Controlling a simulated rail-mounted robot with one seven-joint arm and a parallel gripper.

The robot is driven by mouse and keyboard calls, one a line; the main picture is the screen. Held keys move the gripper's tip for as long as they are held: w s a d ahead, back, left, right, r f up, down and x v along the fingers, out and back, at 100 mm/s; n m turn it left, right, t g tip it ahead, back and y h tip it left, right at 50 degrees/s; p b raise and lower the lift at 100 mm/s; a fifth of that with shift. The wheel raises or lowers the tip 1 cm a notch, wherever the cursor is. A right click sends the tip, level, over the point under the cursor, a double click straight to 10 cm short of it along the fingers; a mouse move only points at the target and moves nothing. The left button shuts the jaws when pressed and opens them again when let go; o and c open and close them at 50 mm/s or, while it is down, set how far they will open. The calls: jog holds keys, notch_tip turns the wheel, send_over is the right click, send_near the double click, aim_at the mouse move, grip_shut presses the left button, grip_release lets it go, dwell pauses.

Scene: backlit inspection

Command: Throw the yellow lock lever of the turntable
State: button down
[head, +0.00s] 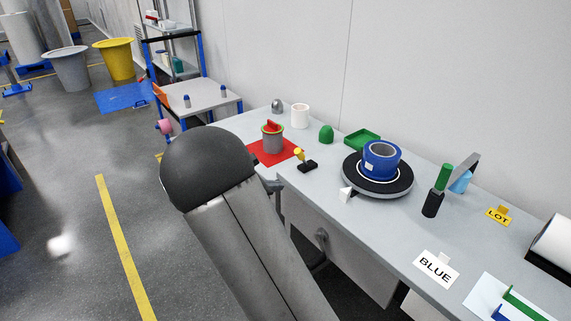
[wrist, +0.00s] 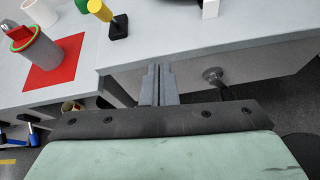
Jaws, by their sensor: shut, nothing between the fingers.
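The yellow lock lever (head: 299,154) stands tilted on a small black base (head: 308,166) near the table's front edge, left of the turntable (head: 403,187). The turntable is a dark disc bearing a blue roll (head: 381,160). In the wrist view the lever (wrist: 100,10) is at the top, left of centre, with its black base (wrist: 118,28) below it. My gripper (wrist: 158,72) is shut and empty. Its fingers appear in front of the table's edge, apart from the lever. In the head view my arm hides most of the gripper.
A grey-green can (head: 272,142) with a red item stands on a red mat (head: 283,155) left of the lever. A small white wedge (head: 345,194) sits by the turntable's front. A white cup (head: 300,116) and green tray (head: 362,139) are behind. Bare tabletop lies between lever and turntable.

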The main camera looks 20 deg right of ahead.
jog(key=w+a+f+n+t+h, duration=0.1)
jog(key=w+a+n+t+h, duration=0.1)
jog(key=w+n+t, duration=0.3)
jog(key=g, duration=0.2)
send_near(302, 157)
jog(key=shift+m, duration=0.4)
jog(key=w+d+f, duration=0.2)
jog(key=d, duration=0.1)
jog(key=shift+w+d+f+p, duration=0.25)
jog(key=shift+w+f+p, duration=0.1)
jog(key=shift+f, duration=0.05)
jog(key=shift+w+d+r, duration=0.25)
jog(key=shift+w+d, duration=0.05)
jog(key=shift+d, duration=0.15)
jog(key=shift+r+y, duration=0.1)
jog(key=shift+y, duration=0.2)
